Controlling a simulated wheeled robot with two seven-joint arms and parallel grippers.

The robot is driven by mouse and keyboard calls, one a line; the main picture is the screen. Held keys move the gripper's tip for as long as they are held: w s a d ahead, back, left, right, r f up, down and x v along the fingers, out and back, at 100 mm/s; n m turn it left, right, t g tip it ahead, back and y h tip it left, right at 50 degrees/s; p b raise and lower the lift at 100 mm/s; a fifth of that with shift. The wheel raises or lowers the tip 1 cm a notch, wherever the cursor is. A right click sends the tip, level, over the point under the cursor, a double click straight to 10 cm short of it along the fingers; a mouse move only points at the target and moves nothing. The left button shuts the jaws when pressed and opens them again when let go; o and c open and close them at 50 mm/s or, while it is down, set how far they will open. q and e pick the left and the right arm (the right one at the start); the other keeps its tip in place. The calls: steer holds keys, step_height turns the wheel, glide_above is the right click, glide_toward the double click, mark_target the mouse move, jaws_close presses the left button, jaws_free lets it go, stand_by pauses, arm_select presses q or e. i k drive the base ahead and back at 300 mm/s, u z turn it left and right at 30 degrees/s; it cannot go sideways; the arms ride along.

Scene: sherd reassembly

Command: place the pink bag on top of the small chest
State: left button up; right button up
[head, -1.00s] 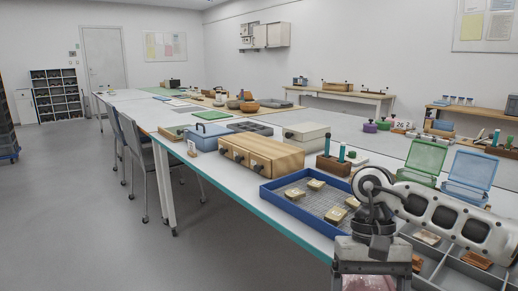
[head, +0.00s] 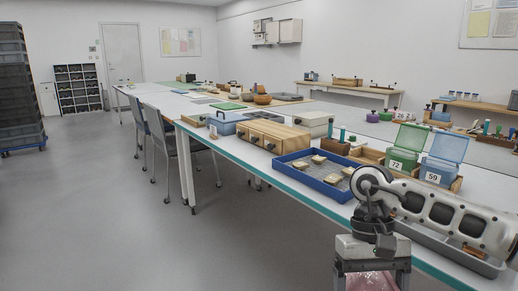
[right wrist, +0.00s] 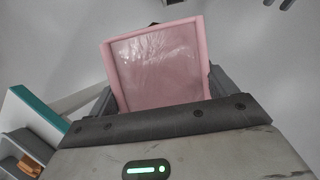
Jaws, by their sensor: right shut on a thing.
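The pink bag (head: 370,281) is in my right gripper (head: 371,276), at the bottom of the head view and partly cut off there. In the right wrist view the bag (right wrist: 155,65) is a flat, clear-faced pouch with a pink border, standing out from between the jaws. The gripper is shut on it, beyond the table's front edge and over the floor. The small chest (head: 262,138), pale wood with dark knobs on its front, stands on the long table, left of and farther away than the gripper. Its top looks bare. My left gripper is out of view.
A blue tray (head: 284,178) with several sherd pieces stands right of the chest, a blue case (head: 229,123) to its left, and a pale box (head: 314,124) behind it. Green (head: 408,141) and blue lidded bins (head: 440,168) stand farther right. Chairs (head: 160,140) line the table's left side.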

mark_target(273, 127)
steer(key=u, duration=0.75)
steer(key=i, duration=0.7)
steer(key=u, duration=0.6)
steer(key=i, duration=0.8)
steer(key=z, duration=0.4)
